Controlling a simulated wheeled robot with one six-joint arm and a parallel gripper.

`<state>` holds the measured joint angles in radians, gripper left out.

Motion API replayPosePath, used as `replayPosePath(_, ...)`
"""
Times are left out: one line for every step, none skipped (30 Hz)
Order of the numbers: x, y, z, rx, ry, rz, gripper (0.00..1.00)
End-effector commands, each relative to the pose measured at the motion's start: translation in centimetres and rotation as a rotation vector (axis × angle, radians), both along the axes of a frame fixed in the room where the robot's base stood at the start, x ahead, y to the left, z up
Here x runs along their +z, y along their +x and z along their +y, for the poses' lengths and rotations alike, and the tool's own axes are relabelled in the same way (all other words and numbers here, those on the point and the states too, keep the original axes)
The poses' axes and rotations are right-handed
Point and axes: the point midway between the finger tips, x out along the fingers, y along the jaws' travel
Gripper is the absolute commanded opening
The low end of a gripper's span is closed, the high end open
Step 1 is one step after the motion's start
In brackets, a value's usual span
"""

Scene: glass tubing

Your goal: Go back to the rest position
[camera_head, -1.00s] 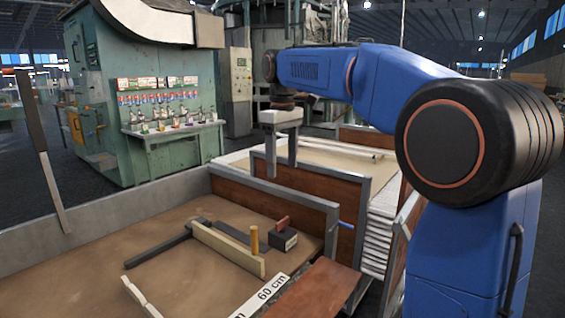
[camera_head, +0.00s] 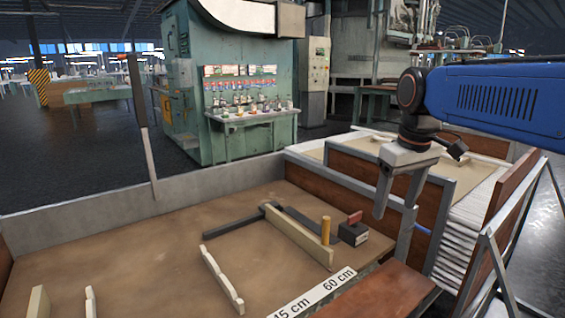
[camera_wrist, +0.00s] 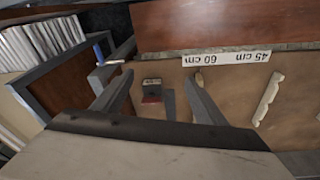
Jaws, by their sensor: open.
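My gripper (camera_head: 391,238) hangs fingers down at the right of the head view, in front of a brown partition (camera_head: 347,178) near the right end of the workbench (camera_head: 165,265). Its two fingers are apart with nothing between them. In the wrist view the gripper (camera_wrist: 158,76) also shows two spread, empty fingers.
A yellow peg (camera_head: 326,230), a long pale wooden bar (camera_head: 297,236), dark bars (camera_head: 237,224) and a notched pale rail (camera_head: 222,280) are on the bench. A 45/60 cm scale (camera_head: 316,290) marks its front edge. A green machine (camera_head: 235,70) stands behind.

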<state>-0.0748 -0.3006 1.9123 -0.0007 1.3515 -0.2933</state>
Motion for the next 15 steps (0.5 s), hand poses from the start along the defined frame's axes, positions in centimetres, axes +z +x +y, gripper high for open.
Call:
replayPosePath(-0.8, -1.6, -0.3, -0.023, 0.004, -0.015, 0.66)
replayPosePath(-1.3, -2.4, -0.5, -0.037, 0.007, -0.025, 0.66)
replayPosePath(-2.1, -3.4, -0.7, -0.055, 0.010, -0.037, 0.66)
replayPosePath(-2.7, -4.2, -0.9, -0.071, 0.014, -0.047, 0.66)
replayPosePath(-3.2, -5.0, -1.0, -0.084, 0.017, -0.055, 0.66)
replayPosePath(-4.0, -6.0, -1.2, -0.104, 0.022, -0.068, 0.66)
replayPosePath(-4.7, -6.8, -1.4, -0.117, 0.025, -0.076, 0.66)
replayPosePath(-5.4, -7.6, -1.5, -0.131, 0.029, -0.086, 0.66)
replayPosePath(-6.2, -8.6, -1.6, -0.150, 0.033, -0.098, 0.66)
replayPosePath(-6.9, -9.3, -1.8, -0.163, 0.037, -0.106, 0.66)
replayPosePath(-7.6, -10.1, -1.9, -0.178, 0.040, -0.117, 0.66)
replayPosePath(-8.6, -11.1, -2.0, -0.197, 0.045, -0.129, 0.66)
replayPosePath(-9.3, -11.8, -2.2, -0.211, 0.049, -0.138, 0.66)
replayPosePath(-10.1, -12.5, -2.3, -0.225, 0.053, -0.147, 0.66)
replayPosePath(-11.0, -13.4, -2.4, -0.243, 0.058, -0.160, 0.66)
